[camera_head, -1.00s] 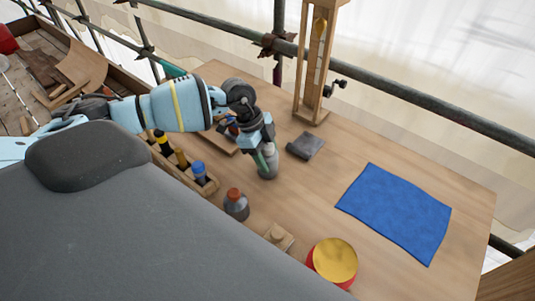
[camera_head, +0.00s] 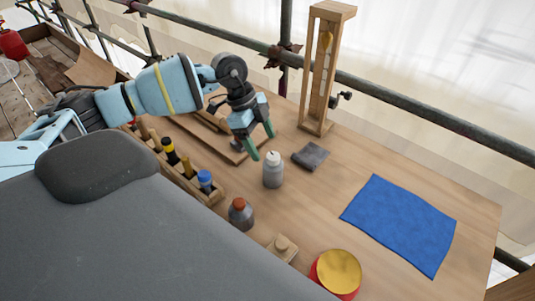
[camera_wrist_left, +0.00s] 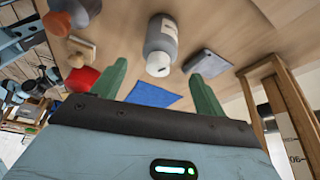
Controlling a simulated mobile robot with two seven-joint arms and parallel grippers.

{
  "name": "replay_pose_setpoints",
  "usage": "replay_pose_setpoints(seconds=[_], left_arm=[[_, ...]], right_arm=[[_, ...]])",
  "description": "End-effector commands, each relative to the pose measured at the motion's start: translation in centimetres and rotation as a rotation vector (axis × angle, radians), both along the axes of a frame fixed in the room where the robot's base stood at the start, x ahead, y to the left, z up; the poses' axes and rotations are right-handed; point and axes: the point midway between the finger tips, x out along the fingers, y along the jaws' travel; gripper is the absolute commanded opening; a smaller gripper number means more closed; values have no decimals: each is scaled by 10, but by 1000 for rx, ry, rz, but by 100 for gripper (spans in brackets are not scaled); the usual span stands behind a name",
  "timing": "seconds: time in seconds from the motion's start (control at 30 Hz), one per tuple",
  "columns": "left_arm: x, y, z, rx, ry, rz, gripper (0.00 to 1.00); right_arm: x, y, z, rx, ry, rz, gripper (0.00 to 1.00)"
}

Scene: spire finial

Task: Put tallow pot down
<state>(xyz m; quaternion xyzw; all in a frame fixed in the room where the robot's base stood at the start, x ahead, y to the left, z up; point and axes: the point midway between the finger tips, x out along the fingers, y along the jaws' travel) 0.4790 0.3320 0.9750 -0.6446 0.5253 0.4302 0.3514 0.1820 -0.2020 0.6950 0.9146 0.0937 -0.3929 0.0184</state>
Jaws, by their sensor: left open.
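A grey pot with a pale top (camera_head: 273,171), which I take to be the tallow pot, stands upright on the wooden table. It also shows between the fingers in the left wrist view (camera_wrist_left: 161,42). My left gripper (camera_head: 262,143) is open and empty, just behind and above the pot, apart from it. Its green fingers (camera_wrist_left: 160,85) are spread wide in the left wrist view. My right gripper is not in view.
A blue cloth (camera_head: 402,222) lies to the right. A red-capped bottle (camera_head: 240,214), a wooden block (camera_head: 282,249) and a yellow-topped red tin (camera_head: 336,273) stand nearer. A tall wooden frame (camera_head: 322,75) stands behind.

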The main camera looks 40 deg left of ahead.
Motion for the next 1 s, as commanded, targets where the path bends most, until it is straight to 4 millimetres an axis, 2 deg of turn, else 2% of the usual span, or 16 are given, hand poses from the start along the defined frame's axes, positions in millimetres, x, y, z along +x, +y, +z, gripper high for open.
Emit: replay_pose_setpoints(seconds=[0.1,0.3,1.0], left_arm=[[-1,7,16,0,-1,0,73],[-3,12,28,0,1,0,73],[-3,12,29,0,2,-1,73]], right_arm=[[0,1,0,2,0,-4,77],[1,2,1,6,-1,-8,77],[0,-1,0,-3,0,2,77]])
